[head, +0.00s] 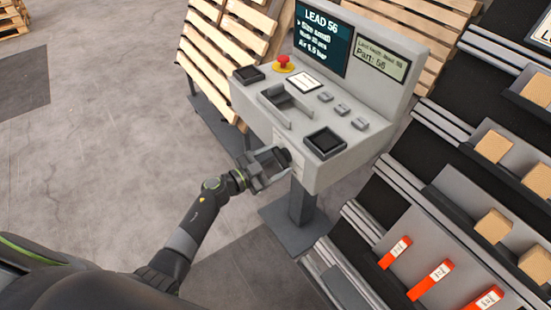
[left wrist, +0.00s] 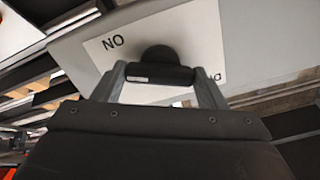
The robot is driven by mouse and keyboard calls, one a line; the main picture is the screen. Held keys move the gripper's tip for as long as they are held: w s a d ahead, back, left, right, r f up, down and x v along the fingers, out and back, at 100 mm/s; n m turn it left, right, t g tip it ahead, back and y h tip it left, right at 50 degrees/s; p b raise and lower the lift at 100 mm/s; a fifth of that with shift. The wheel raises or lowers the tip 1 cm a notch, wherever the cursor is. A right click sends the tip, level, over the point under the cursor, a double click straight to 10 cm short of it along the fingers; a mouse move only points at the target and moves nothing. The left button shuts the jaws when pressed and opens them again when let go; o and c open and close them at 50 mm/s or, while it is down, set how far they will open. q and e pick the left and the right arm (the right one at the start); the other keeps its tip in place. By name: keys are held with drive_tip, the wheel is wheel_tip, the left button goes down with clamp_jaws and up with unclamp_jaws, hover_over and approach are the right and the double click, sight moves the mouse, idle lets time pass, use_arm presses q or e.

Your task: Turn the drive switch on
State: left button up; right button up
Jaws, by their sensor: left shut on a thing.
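The drive switch (left wrist: 158,54) is a black round knob with a black bar handle across it, on a white label plate (left wrist: 105,46) on the console's front face. The label shows "NO" as seen in the left wrist view; its other lettering is partly hidden. In the head view the dark switch (head: 284,156) shows just beyond my left gripper (head: 273,163). My left gripper (left wrist: 161,73) is shut on the bar handle, with one grey finger at each end of it. The handle lies nearly level in the left wrist view. My right gripper is not in view.
The grey console (head: 318,176) carries a screen (head: 323,39), a red emergency button (head: 283,62) and several small buttons on top. A rack (head: 430,190) with boxes and orange-red items stands close on the right. Wooden pallets (head: 225,45) lean behind.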

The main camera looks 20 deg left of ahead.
use_arm(q)
drive_tip(key=m, duration=0.2)
drive_tip(key=shift+m, duration=0.4)
drive_tip(key=m, duration=0.3)
drive_tip(key=shift+m, duration=0.3)
drive_tip(key=shift+f+m+b, duration=0.1)
drive_tip(key=shift+m+b, duration=0.6)
drive_tip(key=shift+m, duration=2.6)
drive_tip(key=o, duration=1)
drive_tip(key=shift+s, duration=0.1)
